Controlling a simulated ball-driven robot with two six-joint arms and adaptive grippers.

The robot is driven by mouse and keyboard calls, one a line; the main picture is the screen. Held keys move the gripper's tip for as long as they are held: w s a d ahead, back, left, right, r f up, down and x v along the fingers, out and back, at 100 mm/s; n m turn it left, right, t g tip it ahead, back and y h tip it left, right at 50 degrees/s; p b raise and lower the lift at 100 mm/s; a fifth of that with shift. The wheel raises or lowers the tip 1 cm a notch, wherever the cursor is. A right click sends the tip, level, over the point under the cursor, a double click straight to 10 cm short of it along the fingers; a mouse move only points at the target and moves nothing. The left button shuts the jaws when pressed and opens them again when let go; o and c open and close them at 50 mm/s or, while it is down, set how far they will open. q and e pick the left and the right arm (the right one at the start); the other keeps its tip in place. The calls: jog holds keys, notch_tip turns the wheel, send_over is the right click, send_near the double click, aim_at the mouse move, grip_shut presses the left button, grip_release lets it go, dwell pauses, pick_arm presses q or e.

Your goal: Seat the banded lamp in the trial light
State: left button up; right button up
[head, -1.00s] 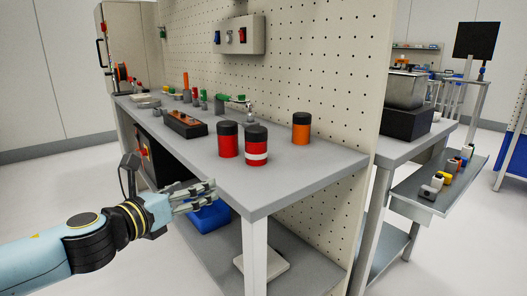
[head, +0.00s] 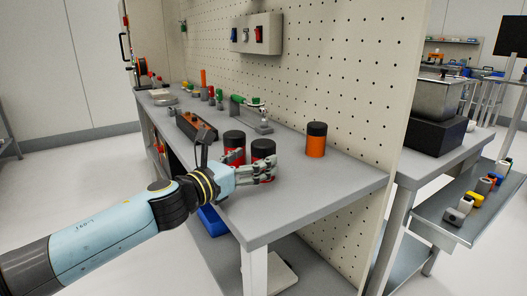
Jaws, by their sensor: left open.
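The banded lamp (head: 263,149), a red cylinder with a black top, stands upright near the front edge of the grey workbench. Its white band is hidden behind my left gripper (head: 262,172). The gripper is open, with its fingers at the lamp's lower body; I cannot tell whether they touch it. A plain red cylinder with a black top (head: 233,141) stands just left of the lamp, partly covered by the hand. I cannot make out for sure which thing is the trial light; a dark box with an orange-brown top (head: 195,127) lies farther back. My right gripper is not in view.
An orange cylinder with a black top (head: 316,142) stands to the right near the pegboard (head: 325,90). A green-handled clamp (head: 250,112) and several small parts are farther back. The front right of the bench top (head: 325,185) is clear.

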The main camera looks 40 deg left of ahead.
aim_at(255, 156)
pick_arm(q)
jog(key=w, duration=0.1)
jog(key=w+p, duration=0.1)
jog(key=w, duration=0.2)
jog(key=shift+w+r, duration=0.15)
jog(key=shift+r, duration=0.1)
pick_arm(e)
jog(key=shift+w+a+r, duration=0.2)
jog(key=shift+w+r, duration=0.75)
pick_arm(q)
jog(key=c, duration=1.3)
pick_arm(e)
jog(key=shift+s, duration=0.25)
